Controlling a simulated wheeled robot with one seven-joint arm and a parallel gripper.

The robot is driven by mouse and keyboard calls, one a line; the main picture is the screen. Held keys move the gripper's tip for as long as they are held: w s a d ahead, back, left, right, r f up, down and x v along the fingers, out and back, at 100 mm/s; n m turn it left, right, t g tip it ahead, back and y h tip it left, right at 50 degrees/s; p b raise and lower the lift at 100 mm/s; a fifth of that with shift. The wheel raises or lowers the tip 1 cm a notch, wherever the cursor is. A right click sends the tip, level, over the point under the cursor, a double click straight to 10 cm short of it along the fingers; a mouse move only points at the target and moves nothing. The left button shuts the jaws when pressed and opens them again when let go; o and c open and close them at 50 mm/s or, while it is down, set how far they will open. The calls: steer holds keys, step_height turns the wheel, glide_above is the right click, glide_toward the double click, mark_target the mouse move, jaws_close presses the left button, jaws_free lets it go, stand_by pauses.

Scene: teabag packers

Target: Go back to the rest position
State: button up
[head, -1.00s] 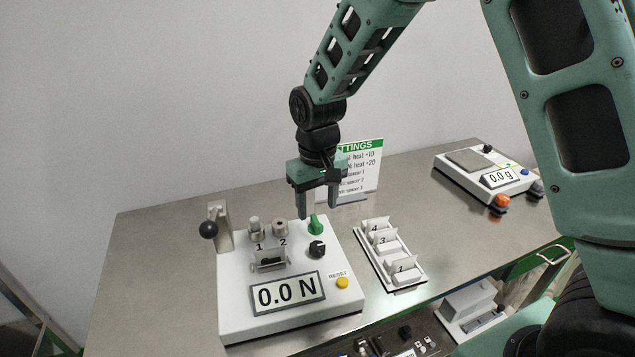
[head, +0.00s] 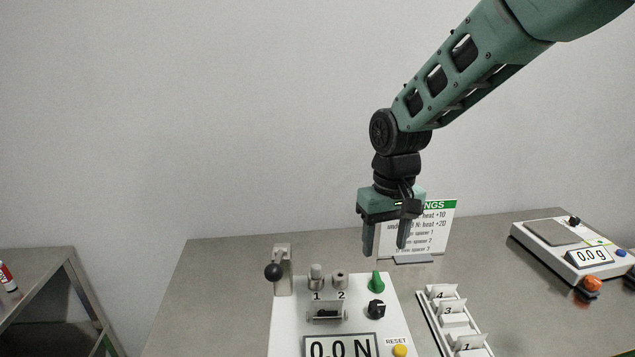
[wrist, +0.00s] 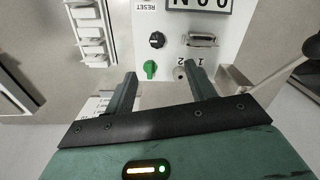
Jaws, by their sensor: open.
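My gripper (head: 385,240) is open and empty, pointing down above the back right of the white tester (head: 290,335). In the wrist view my gripper (wrist: 158,92) has its two fingers apart, with the green knob (wrist: 150,68) showing between them and nothing held. The green knob also shows in the head view (head: 377,283), below the fingers. The tester's display reads 0.0 N, cut by the lower edge of the head view.
A settings sign (head: 432,236) stands behind my gripper. A white rack (head: 432,318) with numbered slots is right of the tester. A scale (head: 540,236) reading 0.0 g is at the right. A black-balled lever (head: 273,272) rises at the tester's left. Another table (head: 45,262) stands far left.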

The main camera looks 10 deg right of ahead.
steer(key=s+a+n, duration=0.2)
steer(key=s+n, duration=0.1)
steer(key=s, duration=1)
steer(key=s+a+r+n, duration=0.1)
steer(key=s+a+n, duration=0.1)
steer(key=s, duration=1.1)
steer(key=shift+a+n, duration=0.4)
steer(key=shift+a, duration=0.35)
steer(key=shift+r, duration=0.15)
